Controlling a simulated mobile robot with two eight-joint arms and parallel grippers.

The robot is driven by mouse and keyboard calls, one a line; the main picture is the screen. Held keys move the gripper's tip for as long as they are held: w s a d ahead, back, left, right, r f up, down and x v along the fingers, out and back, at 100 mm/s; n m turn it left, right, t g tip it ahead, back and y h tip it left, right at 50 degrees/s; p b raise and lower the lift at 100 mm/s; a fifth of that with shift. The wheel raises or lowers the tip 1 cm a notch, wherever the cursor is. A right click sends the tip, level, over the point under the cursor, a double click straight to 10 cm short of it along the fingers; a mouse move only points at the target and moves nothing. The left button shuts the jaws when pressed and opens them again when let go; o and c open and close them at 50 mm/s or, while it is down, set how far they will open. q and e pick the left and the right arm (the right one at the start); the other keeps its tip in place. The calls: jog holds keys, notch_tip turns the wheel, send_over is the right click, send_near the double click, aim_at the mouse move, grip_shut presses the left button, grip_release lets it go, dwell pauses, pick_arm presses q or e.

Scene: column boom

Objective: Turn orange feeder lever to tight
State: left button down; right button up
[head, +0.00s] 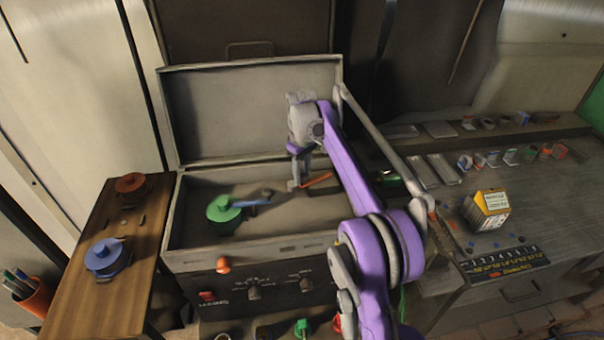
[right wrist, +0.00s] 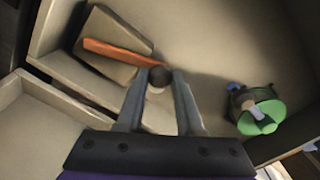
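The orange feeder lever (head: 318,180) lies at a slant inside the open grey case, at the right of its floor. In the right wrist view its orange bar (right wrist: 112,53) crosses a grey-brown block and ends by a dark round knob (right wrist: 158,78). My right gripper (head: 294,182) reaches down into the case at the lever's left end. In the right wrist view its fingers (right wrist: 160,88) stand on both sides of the knob, which fills the gap between them. The fingers partly hide the knob's lower part. No tight mark is readable. My left gripper is not in view.
A green round feeder with a blue lever (head: 226,208) stands left in the case (head: 250,128). A wooden side table (head: 135,190) holds red and blue round pieces. A bench at right holds a yellow-white box (head: 487,212) and small parts. The case walls surround my gripper.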

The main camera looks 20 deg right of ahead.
grip_shut()
dwell(1.0)
